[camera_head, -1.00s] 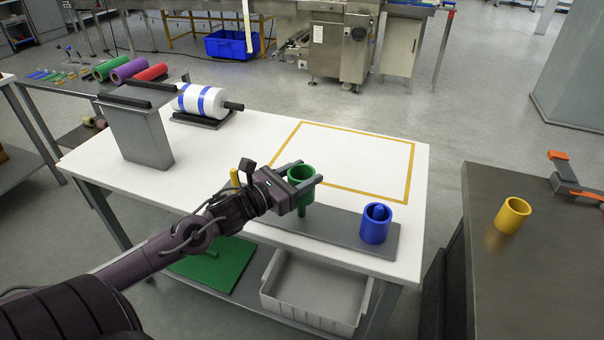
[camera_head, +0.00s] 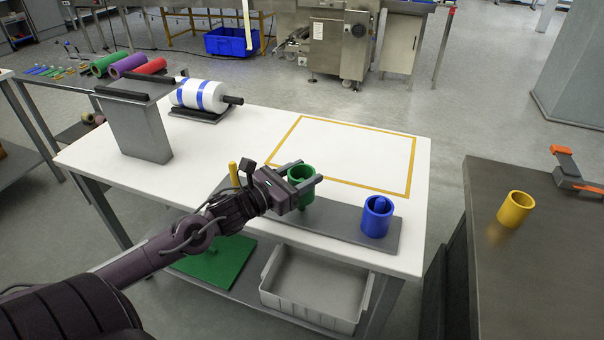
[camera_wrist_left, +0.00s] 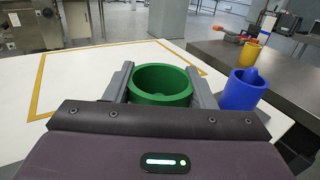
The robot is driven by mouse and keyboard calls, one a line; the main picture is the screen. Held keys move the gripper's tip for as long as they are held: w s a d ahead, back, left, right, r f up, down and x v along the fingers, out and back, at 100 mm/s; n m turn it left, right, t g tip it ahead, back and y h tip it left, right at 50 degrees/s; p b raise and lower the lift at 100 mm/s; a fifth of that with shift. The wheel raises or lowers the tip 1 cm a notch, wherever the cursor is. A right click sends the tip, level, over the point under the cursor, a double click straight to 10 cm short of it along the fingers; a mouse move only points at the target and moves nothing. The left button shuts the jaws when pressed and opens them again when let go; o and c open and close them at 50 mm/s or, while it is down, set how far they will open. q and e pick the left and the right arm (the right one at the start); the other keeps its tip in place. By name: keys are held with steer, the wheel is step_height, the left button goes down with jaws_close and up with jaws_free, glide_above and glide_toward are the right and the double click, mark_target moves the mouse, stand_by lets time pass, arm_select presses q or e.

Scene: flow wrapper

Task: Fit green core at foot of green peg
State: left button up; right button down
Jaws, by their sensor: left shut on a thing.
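The green core (camera_head: 302,173) is a short open tube, held upright between the fingers of my left gripper (camera_head: 304,182) above the grey base plate (camera_head: 340,230). In the left wrist view the green core (camera_wrist_left: 160,84) sits between the two grey fingers (camera_wrist_left: 161,88), and no peg top shows inside it. The green peg is mostly hidden by the core and gripper; I cannot tell whether the core is around its top. The blue core (camera_head: 376,218) stands at the plate's right end with a blue peg inside. My right gripper is not in view.
A yellow peg (camera_head: 234,174) stands behind my left wrist. A yellow core (camera_head: 515,209) stands on the dark table (camera_head: 490,290) at right. A yellow-outlined area (camera_head: 350,155) of the white table is clear. A grey bin (camera_head: 315,290) sits below.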

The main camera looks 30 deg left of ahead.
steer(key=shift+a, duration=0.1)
arm_select(q)
steer(key=o, duration=0.9)
steer(key=shift+c, duration=0.2)
steer(key=shift+o, duration=0.8)
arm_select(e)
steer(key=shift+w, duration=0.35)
arm_select(q)
steer(key=shift+s, duration=0.1)
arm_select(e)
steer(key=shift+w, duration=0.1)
